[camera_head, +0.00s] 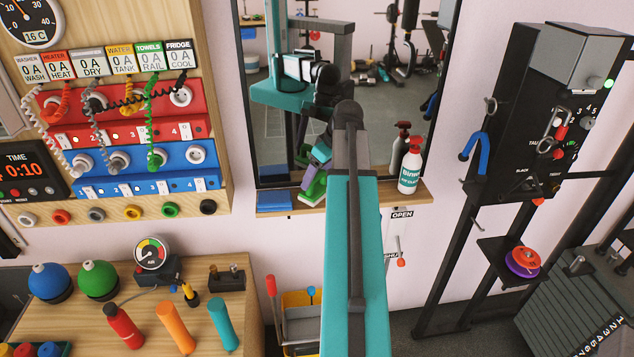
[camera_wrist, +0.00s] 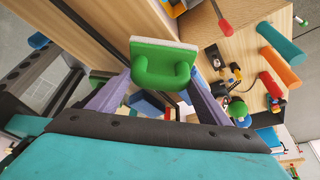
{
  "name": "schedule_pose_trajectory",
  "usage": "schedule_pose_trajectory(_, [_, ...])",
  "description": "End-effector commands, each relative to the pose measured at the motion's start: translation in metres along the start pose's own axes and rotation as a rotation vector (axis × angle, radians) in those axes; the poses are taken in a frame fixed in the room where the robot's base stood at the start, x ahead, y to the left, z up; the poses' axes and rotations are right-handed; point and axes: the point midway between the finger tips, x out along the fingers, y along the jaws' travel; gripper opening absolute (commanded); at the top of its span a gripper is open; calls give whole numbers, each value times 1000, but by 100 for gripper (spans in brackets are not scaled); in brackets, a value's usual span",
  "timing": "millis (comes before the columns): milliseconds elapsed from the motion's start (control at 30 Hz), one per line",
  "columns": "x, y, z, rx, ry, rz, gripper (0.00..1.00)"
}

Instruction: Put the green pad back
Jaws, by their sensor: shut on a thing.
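The green pad (camera_head: 313,190) is in my gripper (camera_head: 316,171), just above the wooden ledge (camera_head: 370,195) under the mirror. In the wrist view the green pad (camera_wrist: 185,52) shows a rounded green grip and a pale layer along its edge. The purple fingers of my gripper (camera_wrist: 162,76) are shut on that grip from both sides. In the head view the pad is small and partly hidden by my gripper and arm. I cannot tell whether it touches the ledge.
A blue pad (camera_head: 274,201) lies at the ledge's left end. A white bottle (camera_head: 410,168) and a dark bottle (camera_head: 398,147) stand at its right. The mirror (camera_head: 383,60) rises directly behind. A yellow bin (camera_head: 298,299) stands below, beside the wooden bench (camera_head: 70,325).

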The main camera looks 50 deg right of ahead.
Motion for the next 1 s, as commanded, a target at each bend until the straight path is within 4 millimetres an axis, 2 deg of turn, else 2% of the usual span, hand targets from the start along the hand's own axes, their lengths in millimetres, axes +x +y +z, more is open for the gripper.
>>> schedule_pose_trajectory(100, [3, 7, -8, 0, 0, 0, 54])
schedule_pose_trajectory(533, [32, 6, 7, 1, 0, 0, 54])
schedule_pose_trajectory(1000, [37, 6, 9, 0, 0, 1, 54])
